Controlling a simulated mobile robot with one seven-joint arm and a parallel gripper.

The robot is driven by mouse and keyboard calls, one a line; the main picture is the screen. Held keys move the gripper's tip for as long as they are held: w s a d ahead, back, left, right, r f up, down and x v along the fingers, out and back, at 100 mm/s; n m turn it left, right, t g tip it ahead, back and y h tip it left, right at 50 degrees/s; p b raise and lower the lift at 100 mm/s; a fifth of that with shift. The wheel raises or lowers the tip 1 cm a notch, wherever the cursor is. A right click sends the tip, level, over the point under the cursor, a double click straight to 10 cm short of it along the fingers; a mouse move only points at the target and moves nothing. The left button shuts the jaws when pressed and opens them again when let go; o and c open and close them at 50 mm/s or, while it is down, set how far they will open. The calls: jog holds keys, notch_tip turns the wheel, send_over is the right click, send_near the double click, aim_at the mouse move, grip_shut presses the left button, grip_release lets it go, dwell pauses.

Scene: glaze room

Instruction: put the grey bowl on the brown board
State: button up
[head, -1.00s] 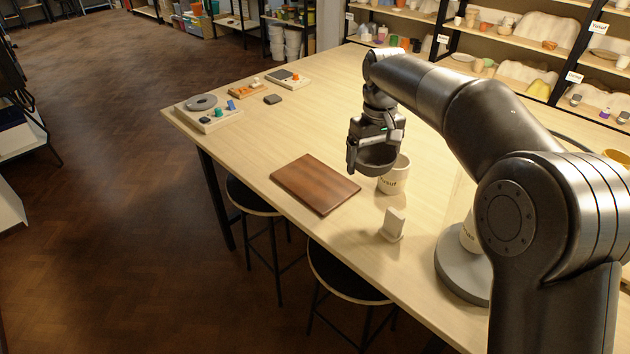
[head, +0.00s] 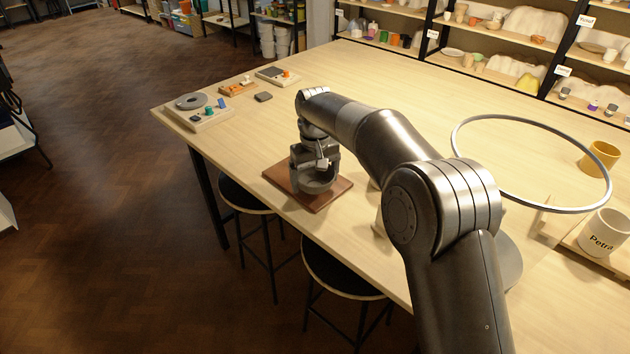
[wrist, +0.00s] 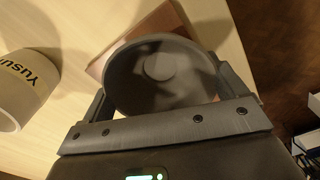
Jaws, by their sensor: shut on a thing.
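The grey bowl (head: 317,184) is in my gripper (head: 314,175), over the brown board (head: 339,194). In the wrist view the bowl (wrist: 150,87) shows from above, open side toward the camera, with one finger at each side of it. My gripper is shut on the bowl. The board shows in the wrist view behind the bowl (wrist: 167,20); bowl and gripper hide much of it. I cannot tell whether the bowl's base touches the board or hangs just above it.
A white mug with lettering (wrist: 24,85) stands beside the board. A large ring (head: 533,118), a yellow mug (head: 598,160) and a lettered white mug (head: 603,232) are at the right. Trays of small items (head: 205,118) lie at the far left. The table's front edge is close to the board.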

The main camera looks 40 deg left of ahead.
jog(key=shift+f, duration=0.6)
jog(key=shift+f, duration=0.15)
jog(key=o, duration=0.8)
notch_tip(320, 180, up, 12)
jog(key=shift+r, duration=0.15)
jog(key=shift+w, duration=0.1)
